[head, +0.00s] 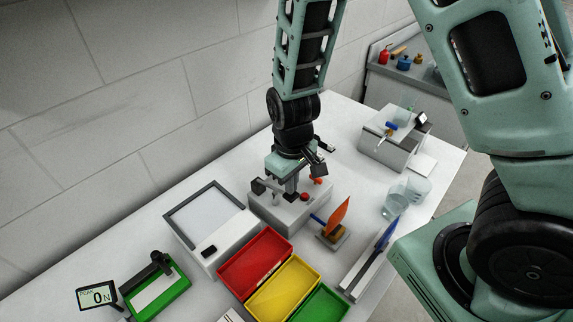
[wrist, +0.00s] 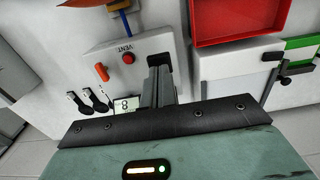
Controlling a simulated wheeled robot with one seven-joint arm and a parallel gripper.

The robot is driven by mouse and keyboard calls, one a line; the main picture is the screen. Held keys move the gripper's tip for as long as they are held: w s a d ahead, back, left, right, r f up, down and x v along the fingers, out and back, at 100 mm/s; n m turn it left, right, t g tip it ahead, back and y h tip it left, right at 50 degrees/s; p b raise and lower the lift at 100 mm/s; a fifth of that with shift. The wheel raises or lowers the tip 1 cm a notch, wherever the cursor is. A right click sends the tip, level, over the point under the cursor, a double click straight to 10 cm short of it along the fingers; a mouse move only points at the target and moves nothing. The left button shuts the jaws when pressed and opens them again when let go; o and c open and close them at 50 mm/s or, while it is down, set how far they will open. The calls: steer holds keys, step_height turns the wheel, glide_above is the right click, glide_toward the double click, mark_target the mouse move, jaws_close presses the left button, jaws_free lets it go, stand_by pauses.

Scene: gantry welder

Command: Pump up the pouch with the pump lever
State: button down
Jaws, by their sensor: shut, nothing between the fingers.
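A light grey box (head: 272,214) with a red button stands on the bench; it also shows in the wrist view (wrist: 142,48), with the word VENT beside the red button (wrist: 128,58). A small orange-red handle (wrist: 101,73) sits next to the button and may be the pump lever; it also shows in the head view (head: 317,181). My gripper (wrist: 159,80) is shut and empty, pointing down at the edge of this box. I cannot tell whether it touches the box. In the head view my gripper (head: 291,190) hides part of the box top. I cannot make out the pouch.
Red (head: 235,262), yellow (head: 272,291) and green (head: 318,306) bins stand in front. An orange sheet on a small stand (head: 334,236) is close at right. A grey-framed box (head: 232,244) is at left. Clear cups (head: 395,205) stand farther right.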

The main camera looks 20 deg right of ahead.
steer(key=shift+f+b, duration=1.8)
steer(key=shift+f, duration=0.6)
step_height(320, 180, up, 5)
steer(key=p, duration=0.5)
steer(key=shift+r, duration=0.2)
steer(key=shift+r+p, duration=0.15)
steer(key=shift+p, duration=0.15)
steer(key=shift+f, duration=0.25)
steer(key=shift+f+b, duration=2.2)
steer(key=shift+f, duration=0.4)
step_height(320, 180, up, 6)
steer(key=p, duration=0.5)
steer(key=shift+f, duration=0.25)
